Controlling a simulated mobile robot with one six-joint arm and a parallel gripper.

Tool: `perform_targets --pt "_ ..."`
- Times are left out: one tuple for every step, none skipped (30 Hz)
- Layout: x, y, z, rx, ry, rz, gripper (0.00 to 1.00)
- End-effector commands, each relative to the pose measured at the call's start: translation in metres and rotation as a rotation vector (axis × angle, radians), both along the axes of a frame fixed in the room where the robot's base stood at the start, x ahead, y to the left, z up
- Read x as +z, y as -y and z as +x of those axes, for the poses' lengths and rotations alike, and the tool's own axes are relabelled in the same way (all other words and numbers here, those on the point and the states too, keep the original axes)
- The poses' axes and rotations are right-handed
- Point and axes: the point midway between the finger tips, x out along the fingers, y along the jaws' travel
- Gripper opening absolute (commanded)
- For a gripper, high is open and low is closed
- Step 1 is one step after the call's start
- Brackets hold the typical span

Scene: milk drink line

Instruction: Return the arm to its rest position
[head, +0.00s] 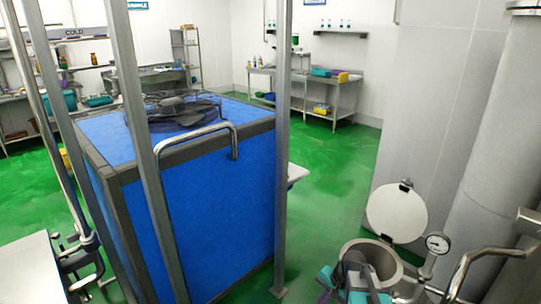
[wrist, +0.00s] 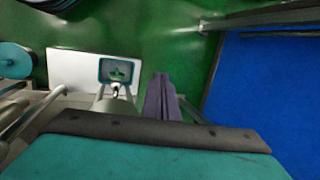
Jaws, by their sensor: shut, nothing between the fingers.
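My gripper (wrist: 160,80) shows in the wrist view as two dark purple-grey fingers pressed together, with nothing between them. The teal and black body of my wrist fills the bottom of that view. In the head view, teal and dark grey parts of my arm show at the bottom right, in front of an open steel vessel (head: 398,268). The fingertips cannot be made out clearly there. Whether the arm touches the vessel cannot be told.
The vessel's round lid (head: 397,212) stands open beside a pressure gauge (head: 437,243). A big blue tank (head: 205,215) with steel posts stands left of centre. In the wrist view, a white panel with a teal-framed screen (wrist: 118,72) lies left of the fingers. Green floor is clear behind.

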Motion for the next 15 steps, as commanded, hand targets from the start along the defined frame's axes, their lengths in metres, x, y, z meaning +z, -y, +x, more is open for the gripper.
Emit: perform_targets --pt "-0.004 -0.005 -0.014 0.088 0.007 -0.046 0.0" --pt "-0.006 -0.006 -0.019 0.139 0.012 -0.072 0.0" --pt "-0.009 -0.007 -0.026 0.207 0.017 -0.105 0.0" --pt "-0.011 -0.007 -0.03 0.252 0.02 -0.127 0.0" --pt "-0.012 -0.008 -0.035 0.298 0.023 -0.15 0.0" --pt "-0.014 -0.008 -0.04 0.353 0.026 -0.176 0.0" --pt "-0.015 -0.008 -0.044 0.394 0.027 -0.195 0.0" --pt "-0.016 -0.008 -0.047 0.43 0.028 -0.211 0.0" --pt "-0.018 -0.009 -0.051 0.478 0.03 -0.234 0.0" --pt "-0.018 -0.008 -0.055 0.515 0.031 -0.25 0.0" --pt "-0.019 -0.008 -0.057 0.546 0.031 -0.263 0.0" --pt "-0.019 -0.008 -0.06 0.589 0.032 -0.283 0.0" --pt "-0.02 -0.008 -0.063 0.621 0.032 -0.296 0.0" --pt "-0.02 -0.008 -0.065 0.652 0.032 -0.31 0.0" --pt "-0.021 -0.008 -0.069 0.692 0.032 -0.326 0.0"
